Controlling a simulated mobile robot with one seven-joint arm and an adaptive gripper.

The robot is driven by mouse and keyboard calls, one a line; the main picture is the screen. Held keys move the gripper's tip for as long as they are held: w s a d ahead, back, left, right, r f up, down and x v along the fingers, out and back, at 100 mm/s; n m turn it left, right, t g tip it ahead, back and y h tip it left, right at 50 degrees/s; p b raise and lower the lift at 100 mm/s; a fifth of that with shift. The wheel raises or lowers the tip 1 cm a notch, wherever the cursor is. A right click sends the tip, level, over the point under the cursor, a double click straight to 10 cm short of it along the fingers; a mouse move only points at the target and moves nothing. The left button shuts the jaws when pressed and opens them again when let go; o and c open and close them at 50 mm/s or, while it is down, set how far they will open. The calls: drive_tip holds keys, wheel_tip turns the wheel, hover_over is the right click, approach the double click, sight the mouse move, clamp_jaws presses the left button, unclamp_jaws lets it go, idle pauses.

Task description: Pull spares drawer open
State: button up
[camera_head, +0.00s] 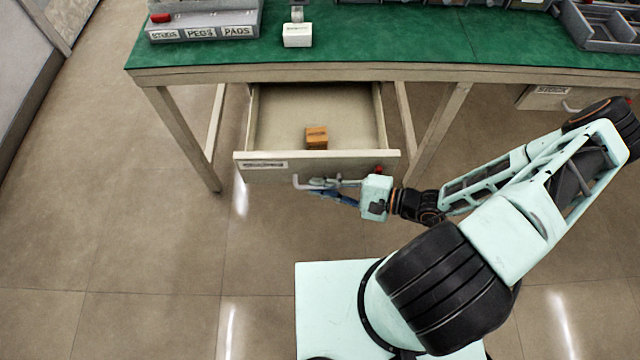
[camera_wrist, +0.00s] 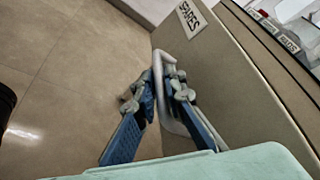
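The spares drawer (camera_head: 340,163) stands well out from under the green-topped bench, its inside open to view. Its front also shows in the wrist view (camera_wrist: 235,80) with a SPARES label (camera_wrist: 191,18). A pale U-shaped handle (camera_head: 299,183) sits on the front; it also shows in the wrist view (camera_wrist: 158,70). My gripper (camera_head: 324,184) is at the handle, reaching in from the right. In the wrist view its blue-and-grey fingers (camera_wrist: 164,88) converge on both sides of the handle bar and look shut on it. An orange-brown block (camera_head: 316,138) lies inside the drawer.
The bench top (camera_head: 400,50) carries a labelled tray (camera_head: 205,30), a small white box (camera_head: 297,35) and a grey divided bin (camera_head: 605,30). Another drawer (camera_head: 548,97) hangs under the bench at right. The floor to the left and front is clear.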

idle(0.3)
drive_tip(key=v, duration=1.2)
drive_tip(key=shift+r, duration=0.1)
